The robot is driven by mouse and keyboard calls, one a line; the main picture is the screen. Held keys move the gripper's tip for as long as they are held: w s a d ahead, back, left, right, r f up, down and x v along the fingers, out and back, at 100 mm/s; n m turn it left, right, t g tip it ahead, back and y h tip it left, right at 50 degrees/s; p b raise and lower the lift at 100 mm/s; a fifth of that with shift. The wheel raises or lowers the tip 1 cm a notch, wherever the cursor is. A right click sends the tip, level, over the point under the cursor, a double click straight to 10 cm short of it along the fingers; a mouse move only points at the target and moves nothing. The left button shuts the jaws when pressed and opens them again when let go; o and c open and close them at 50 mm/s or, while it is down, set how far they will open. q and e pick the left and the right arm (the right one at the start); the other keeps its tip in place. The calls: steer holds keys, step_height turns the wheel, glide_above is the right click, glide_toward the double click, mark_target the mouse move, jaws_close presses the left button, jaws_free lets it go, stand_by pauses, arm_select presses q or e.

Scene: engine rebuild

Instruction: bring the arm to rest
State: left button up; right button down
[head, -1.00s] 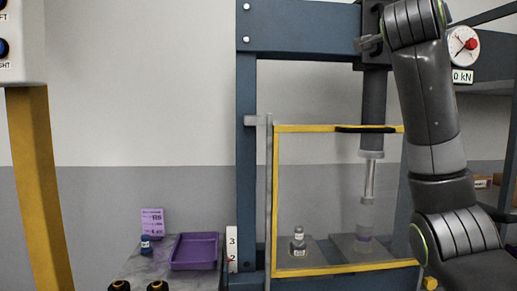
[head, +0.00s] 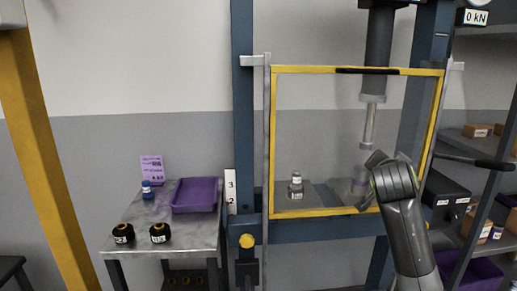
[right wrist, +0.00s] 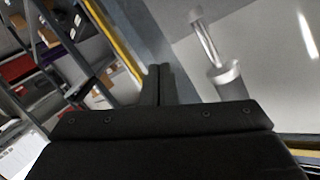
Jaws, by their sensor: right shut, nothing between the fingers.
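My right arm (head: 408,235) comes up from the bottom right of the head view, its wrist low in front of the yellow-framed clear guard (head: 355,72) of the press. Its fingers are hard to make out there. In the right wrist view my right gripper (right wrist: 158,84) is shut and empty, its two dark fingers side by side. The press ram (head: 378,45) with its bright rod hangs behind the guard; the rod also shows in the right wrist view (right wrist: 207,42). My left gripper is not in view.
A small bottle (head: 296,186) stands behind the guard. At left, a side table (head: 185,233) holds a purple tray (head: 195,195), a blue-capped bottle (head: 147,190) and two dark round parts. Shelves with boxes (head: 477,130) stand at right. Open floor lies between.

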steer(key=s+f+n+g+y, duration=0.1)
steer(key=s+f+n+g, duration=0.1)
steer(key=s+f, duration=0.6)
steer(key=s+f+n+g+y, duration=0.15)
steer(key=s+f, duration=0.25)
steer(key=f, duration=0.8)
steer(key=s+f+n+g+y, duration=0.1)
steer(key=s+f+n, duration=0.2)
steer(key=s+f, duration=0.5)
steer(key=s+a+f+n+g+y, duration=0.15)
steer(key=s+f, duration=0.25)
steer(key=s, duration=0.5)
steer(key=s+f+n+g, duration=0.15)
steer(key=s+f, duration=0.25)
steer(key=s, duration=0.4)
steer(key=s+a+f+n+g, duration=0.15)
steer(key=s+f, duration=0.25)
steer(key=s, duration=0.5)
step_height(320, 180, down, 25)
steer(key=d+g, duration=0.2)
steer(key=d, duration=0.1)
steer(key=s+a+f+g+y, duration=0.1)
steer(key=s+f, duration=1.3)
steer(key=shift+s+a+f+p, duration=0.3)
steer(key=shift+a+f+p, duration=0.05)
steer(key=shift+f+p, duration=0.1)
